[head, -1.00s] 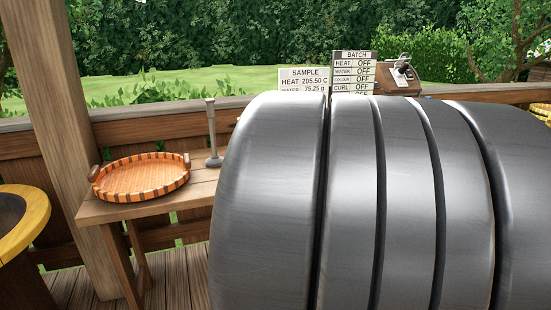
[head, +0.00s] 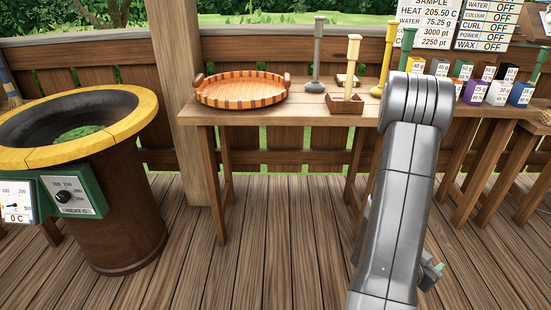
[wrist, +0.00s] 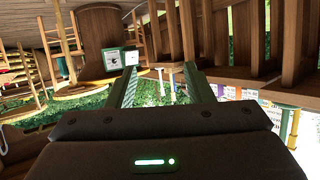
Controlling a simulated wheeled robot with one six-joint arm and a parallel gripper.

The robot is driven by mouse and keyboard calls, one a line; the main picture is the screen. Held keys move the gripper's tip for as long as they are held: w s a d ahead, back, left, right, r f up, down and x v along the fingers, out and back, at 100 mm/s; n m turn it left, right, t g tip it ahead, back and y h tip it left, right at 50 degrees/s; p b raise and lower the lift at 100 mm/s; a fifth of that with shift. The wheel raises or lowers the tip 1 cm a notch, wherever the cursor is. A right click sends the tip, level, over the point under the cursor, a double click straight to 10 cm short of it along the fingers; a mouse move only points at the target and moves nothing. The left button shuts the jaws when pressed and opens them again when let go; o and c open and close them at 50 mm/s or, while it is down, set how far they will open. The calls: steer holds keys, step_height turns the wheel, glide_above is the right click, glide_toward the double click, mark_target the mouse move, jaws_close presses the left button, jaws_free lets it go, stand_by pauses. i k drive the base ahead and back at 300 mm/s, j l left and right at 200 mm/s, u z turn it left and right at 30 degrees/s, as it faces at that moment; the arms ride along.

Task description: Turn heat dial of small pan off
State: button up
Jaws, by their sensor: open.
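A pan (head: 20,150) with a yellow rim and a dark bowl holding green leaves stands at the left of the head view on a round wooden body. Whether it is the small pan I cannot tell. Its green-framed panel carries a heat dial (head: 63,196) with a black knob, and a gauge (head: 15,204) reading 0 C is beside it. My gripper (wrist: 161,68) is open and empty in the wrist view, touching nothing that I can see. A green-framed panel (wrist: 121,58) shows small beyond its left finger. My fingers are not clear in the head view.
A wooden table (head: 190,116) along the fence bears a striped round tray (head: 240,90), stamp-like tools and several coloured boxes (head: 498,93). Sample and batch boards stand at the top right. The plank floor (head: 240,240) between pan and table is clear.

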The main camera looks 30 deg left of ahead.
mark_target(63, 196)
steer(key=u, duration=0.4)
steer(key=j+u, duration=0.15)
steer(key=u, duration=0.2)
steer(key=j+u, duration=0.1)
steer(key=u, duration=0.3)
steer(key=j+u, duration=0.15)
steer(key=j, duration=0.25)
steer(key=i+j+u, duration=0.2)
steer(key=j, duration=0.2)
steer(key=j+u, duration=0.15)
steer(key=j, duration=0.25)
steer(key=j+u, duration=0.2)
steer(key=j, duration=0.2)
steer(key=i+j+u, duration=0.35)
steer(key=j, duration=0.3)
steer(key=i+j, duration=0.15)
steer(key=j, duration=0.15)
steer(key=i+j, duration=0.1)
steer(key=j, duration=0.15)
